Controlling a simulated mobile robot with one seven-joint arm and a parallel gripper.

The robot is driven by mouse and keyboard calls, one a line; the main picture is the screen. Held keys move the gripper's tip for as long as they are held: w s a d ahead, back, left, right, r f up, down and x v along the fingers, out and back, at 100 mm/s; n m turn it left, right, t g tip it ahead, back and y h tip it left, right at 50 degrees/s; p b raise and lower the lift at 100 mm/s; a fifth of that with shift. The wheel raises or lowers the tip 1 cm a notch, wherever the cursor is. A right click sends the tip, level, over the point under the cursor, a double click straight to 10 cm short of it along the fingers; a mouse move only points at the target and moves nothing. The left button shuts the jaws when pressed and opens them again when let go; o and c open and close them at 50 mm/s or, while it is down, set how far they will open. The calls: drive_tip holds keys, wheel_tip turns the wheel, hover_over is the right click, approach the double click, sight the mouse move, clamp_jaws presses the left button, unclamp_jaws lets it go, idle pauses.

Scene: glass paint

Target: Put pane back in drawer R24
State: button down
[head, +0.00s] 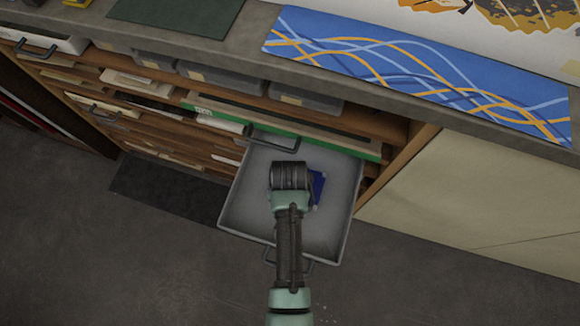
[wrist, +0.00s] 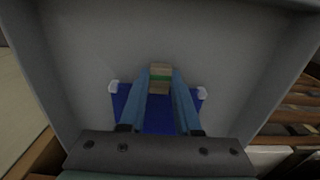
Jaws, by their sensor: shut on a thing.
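The pane (head: 318,186) is a dark blue sheet over the floor of an open grey drawer (head: 340,225). In the wrist view the blue pane (wrist: 158,118) has pale corner pieces and a tan block with a green band at its middle. My gripper (wrist: 161,76) is shut on this block, one blue finger on each side. In the head view my gripper (head: 290,178) points down into the drawer and hides most of the pane. I cannot tell whether the pane touches the drawer floor. No R24 label is readable.
Another drawer handle (head: 273,140) juts out just above and behind. The worktop holds a blue patterned panel (head: 420,70) and a dark green mat (head: 180,12). The floor in front is clear.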

drive_tip(key=c, duration=0.6)
unclamp_jaws()
drive_tip(key=shift+f, duration=0.1)
wheel_tip(320, 180, up, 12)
drive_tip(key=p, duration=0.2)
drive_tip(key=shift+p, duration=0.3)
